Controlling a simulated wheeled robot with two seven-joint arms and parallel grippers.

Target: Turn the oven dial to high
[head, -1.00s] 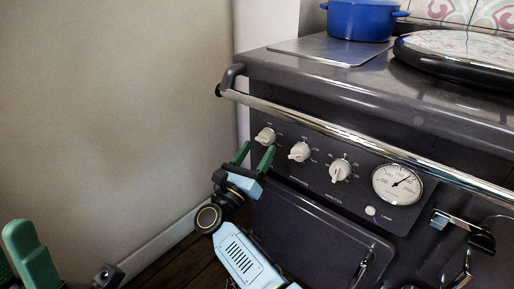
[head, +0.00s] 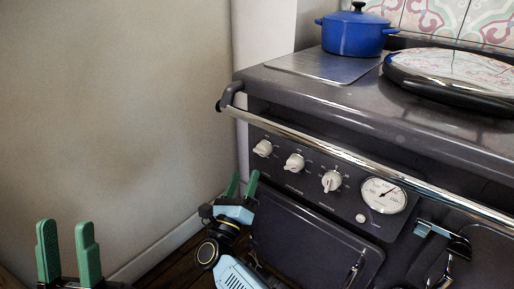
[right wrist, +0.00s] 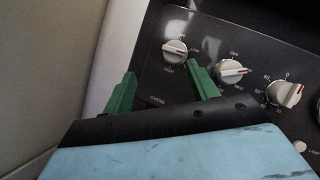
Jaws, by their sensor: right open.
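Three cream dials sit in a row on the dark stove's panel: left dial (head: 262,148), middle dial (head: 294,163) and right dial (head: 331,181). In the right wrist view, the left dial (right wrist: 175,51) has tiny low and high markings, and a small label below it seems to read "ovens". The middle dial (right wrist: 230,72) shows "off" above it; the right dial (right wrist: 285,95) has numbers. My right gripper (head: 243,179) is open and empty, below the left dial, with its green fingers pointing up toward it. My left gripper (head: 67,247) is open and empty at lower left, far from the stove.
A chrome rail (head: 350,155) runs along the stove front above the dials. A round gauge (head: 384,195) is right of them, and an oven door (head: 312,230) lies below. A blue pot (head: 354,35) stands on top. The wall (head: 120,110) closes off the left side.

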